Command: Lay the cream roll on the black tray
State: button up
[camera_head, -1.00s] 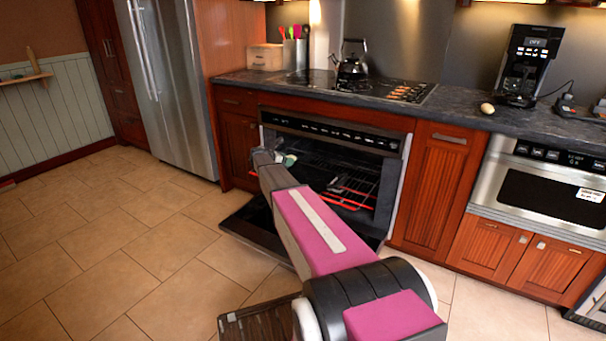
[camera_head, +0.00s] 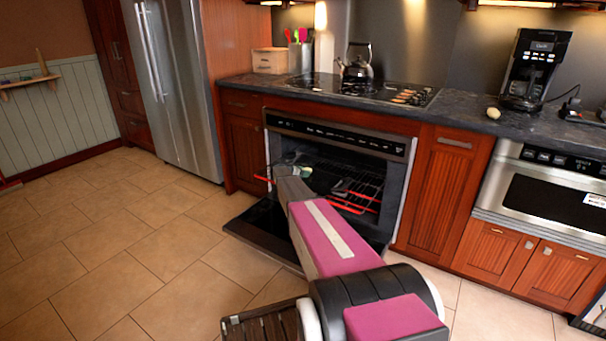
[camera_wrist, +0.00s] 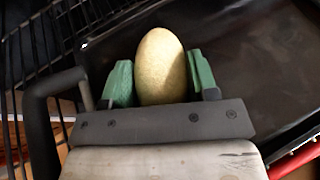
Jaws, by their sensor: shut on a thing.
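The cream roll (camera_wrist: 161,67), a smooth pale yellow oval, is between the two green fingertips of my gripper (camera_wrist: 160,82) in the wrist view. My gripper is shut on it, one finger at each side. A broad flat black surface, apparently the black tray (camera_wrist: 255,50), lies beyond and to the right of the roll. I cannot tell whether the roll touches it. In the head view my gripper (camera_head: 289,161) is at the left part of the open oven, small and partly hidden by my arm. The roll is not clear there.
The oven (camera_head: 340,130) is open, with its black door (camera_head: 250,222) lowered. Wire racks with red front bars (camera_head: 352,207) are inside. A small pale rounded thing (camera_head: 493,113) lies on the counter beside the coffee maker (camera_head: 535,68). A kettle (camera_head: 356,67) stands on the stove.

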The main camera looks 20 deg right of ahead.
jog(key=shift+f, duration=0.15)
jog(key=o, duration=0.9)
